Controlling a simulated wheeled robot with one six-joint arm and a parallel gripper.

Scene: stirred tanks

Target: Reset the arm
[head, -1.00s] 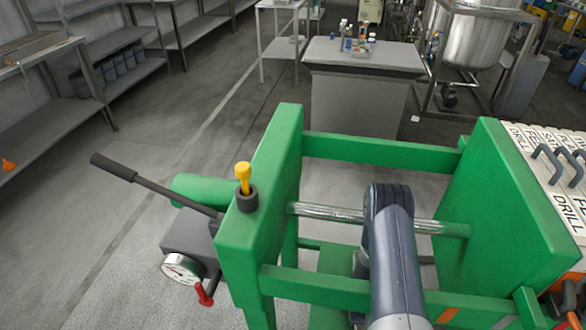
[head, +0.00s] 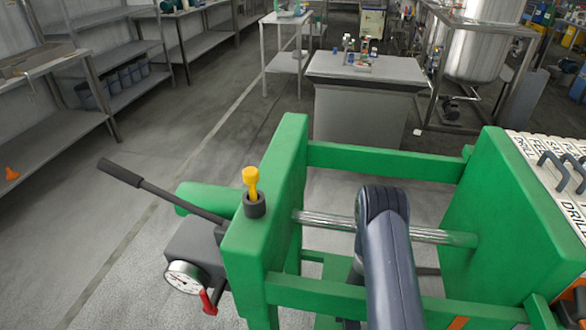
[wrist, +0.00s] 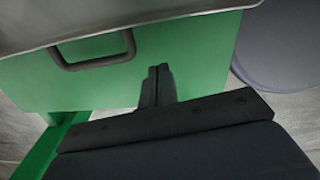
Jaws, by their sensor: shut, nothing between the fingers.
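In the wrist view my gripper (wrist: 158,84) is shut, with its two dark fingers together and nothing between them. It points toward a green panel (wrist: 200,60), and I cannot tell how far apart they are. A dark handle (wrist: 95,62) hangs below a grey edge, up and left of the fingers. In the head view my arm rises in front of the green press frame (head: 380,158), but my gripper does not show there.
The press carries a black lever (head: 160,190), a yellow-topped pin (head: 251,182), a gauge (head: 185,277) and a red handle (head: 208,300). Labelled boards (head: 560,165) lie at the right. A grey bench (head: 365,72) with bottles stands behind. Open floor (head: 80,220) lies at the left.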

